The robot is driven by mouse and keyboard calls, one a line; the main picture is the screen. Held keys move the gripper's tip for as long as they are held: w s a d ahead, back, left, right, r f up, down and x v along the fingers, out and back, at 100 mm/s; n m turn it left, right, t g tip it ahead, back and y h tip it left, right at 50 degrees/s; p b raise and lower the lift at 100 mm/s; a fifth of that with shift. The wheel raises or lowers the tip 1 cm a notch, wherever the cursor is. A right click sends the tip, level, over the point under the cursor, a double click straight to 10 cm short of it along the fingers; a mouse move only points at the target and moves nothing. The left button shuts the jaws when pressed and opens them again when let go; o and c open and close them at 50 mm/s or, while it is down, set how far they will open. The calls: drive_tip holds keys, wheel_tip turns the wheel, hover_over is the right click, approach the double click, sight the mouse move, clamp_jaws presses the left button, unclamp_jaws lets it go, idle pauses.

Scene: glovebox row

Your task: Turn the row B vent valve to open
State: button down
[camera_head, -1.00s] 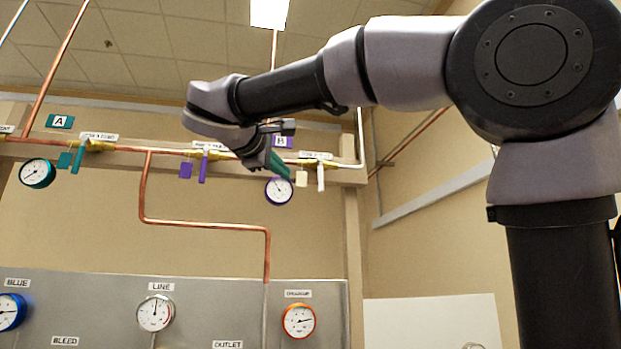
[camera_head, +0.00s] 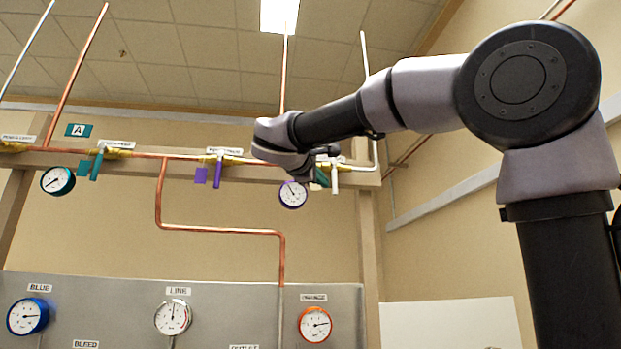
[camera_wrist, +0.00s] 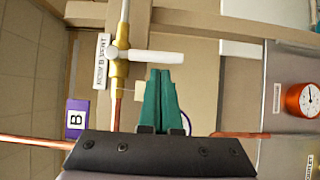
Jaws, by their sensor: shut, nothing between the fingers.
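The row B vent valve is a brass body (camera_wrist: 121,66) on the pipe with a white lever handle (camera_wrist: 158,57). Its label (camera_wrist: 102,60) reads ROW B VENT in the wrist view. The handle sits across the pipe line, and hangs down in the head view (camera_head: 335,178). My gripper (camera_wrist: 160,72) has green fingers, shut and empty. The fingertips are beside the handle, very close; I cannot tell if they touch. In the head view my gripper (camera_head: 322,178) is just left of the handle and hides part of the valve body.
A purple-handled valve (camera_head: 217,173) and a teal-handled valve (camera_head: 97,163) are further left on the same copper pipe. A purple-rimmed gauge (camera_head: 293,195) hangs just left of my gripper. A grey panel (camera_head: 240,305) with gauges stands below. A wooden post (camera_head: 369,240) is at right.

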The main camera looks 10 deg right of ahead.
sight(335, 184)
drive_tip(key=shift+d, duration=0.25)
drive_tip(key=shift+d+f+n+t+h, duration=0.15)
drive_tip(key=shift+d+n+t+h, duration=0.2)
drive_tip(key=shift+n, duration=0.25)
idle(0.3)
drive_tip(key=shift+d+f+n+t, duration=0.25)
drive_tip(key=shift+d+n+t, duration=0.7)
drive_tip(key=shift+n, duration=0.45)
drive_tip(key=d+r+n+t+y, duration=0.1)
drive_tip(key=d+r+n+t, duration=0.1)
drive_tip(key=d+n, duration=0.4)
drive_tip(key=shift+d+r+t, duration=0.4)
drive_tip(key=shift+d+r, duration=0.15)
drive_tip(key=shift+r, duration=0.5)
